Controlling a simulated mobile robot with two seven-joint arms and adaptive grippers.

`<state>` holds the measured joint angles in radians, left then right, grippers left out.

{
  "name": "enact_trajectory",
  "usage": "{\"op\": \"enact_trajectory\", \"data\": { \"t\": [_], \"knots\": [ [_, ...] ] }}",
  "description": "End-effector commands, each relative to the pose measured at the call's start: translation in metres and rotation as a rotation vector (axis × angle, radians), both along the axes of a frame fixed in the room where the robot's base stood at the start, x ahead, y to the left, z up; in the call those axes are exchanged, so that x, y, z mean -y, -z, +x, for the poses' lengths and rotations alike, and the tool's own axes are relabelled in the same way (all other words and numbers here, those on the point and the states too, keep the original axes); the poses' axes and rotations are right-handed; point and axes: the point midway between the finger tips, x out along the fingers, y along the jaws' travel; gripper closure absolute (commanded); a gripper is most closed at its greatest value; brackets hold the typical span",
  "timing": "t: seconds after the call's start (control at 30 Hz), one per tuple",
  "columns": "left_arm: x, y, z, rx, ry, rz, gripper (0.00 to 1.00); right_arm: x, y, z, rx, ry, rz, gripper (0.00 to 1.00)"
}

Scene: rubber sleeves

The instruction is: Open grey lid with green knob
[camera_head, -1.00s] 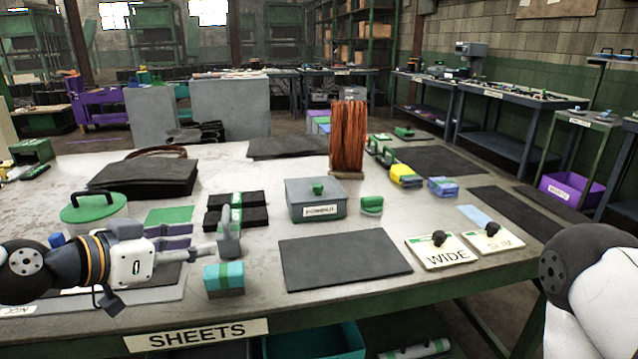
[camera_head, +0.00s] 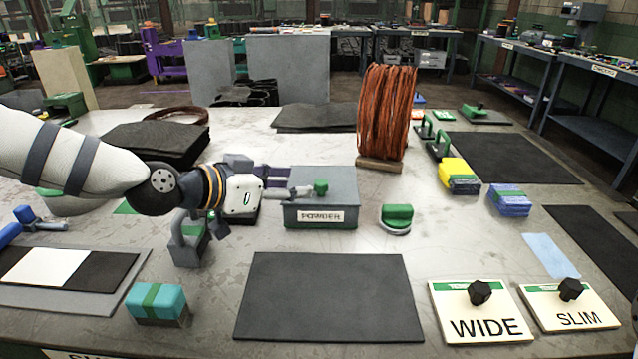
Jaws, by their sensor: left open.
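The grey box (camera_head: 321,215) labelled POWDER stands upright in the middle of the table. Its flat grey lid (camera_head: 340,178) lies on top and carries a small green knob (camera_head: 321,186). My left gripper (camera_head: 305,190) reaches in from the left over the box's left part, with its fingers pointing right at the knob. The fingers are open and very close to the knob; I cannot tell whether they touch it. My right gripper is out of view.
A copper wire bundle (camera_head: 386,118) stands behind the box to the right. A green-handled tool (camera_head: 396,218) sits right of the box. A dark mat (camera_head: 330,297) lies in front, clear. WIDE (camera_head: 480,312) and SLIM (camera_head: 569,305) plates lie at front right.

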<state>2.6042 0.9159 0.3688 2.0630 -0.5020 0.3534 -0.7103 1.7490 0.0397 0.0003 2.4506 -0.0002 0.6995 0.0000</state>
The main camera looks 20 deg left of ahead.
Motion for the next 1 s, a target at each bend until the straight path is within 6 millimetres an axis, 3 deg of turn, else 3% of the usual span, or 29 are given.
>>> {"op": "enact_trajectory", "data": {
  "t": [0.03, 0.23, 0.6, 0.8, 1.0],
  "knots": [
    [0.006, 0.02, 0.011, -0.019, 0.001, 0.003, 0.56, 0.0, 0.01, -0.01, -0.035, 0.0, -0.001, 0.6],
    [0.022, 0.026, 0.041, -0.009, 0.0, 0.001, 0.56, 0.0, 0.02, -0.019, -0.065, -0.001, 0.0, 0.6],
    [0.027, 0.022, 0.049, 0.001, 0.0, 0.0, 0.56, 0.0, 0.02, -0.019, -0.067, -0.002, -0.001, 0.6],
    [0.027, 0.023, 0.049, 0.001, 0.0, 0.0, 1.0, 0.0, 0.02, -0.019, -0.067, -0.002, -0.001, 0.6],
    [0.027, 0.023, 0.049, -0.001, -0.001, -0.002, 1.0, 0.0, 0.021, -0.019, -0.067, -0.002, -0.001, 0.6]
  ]
}}
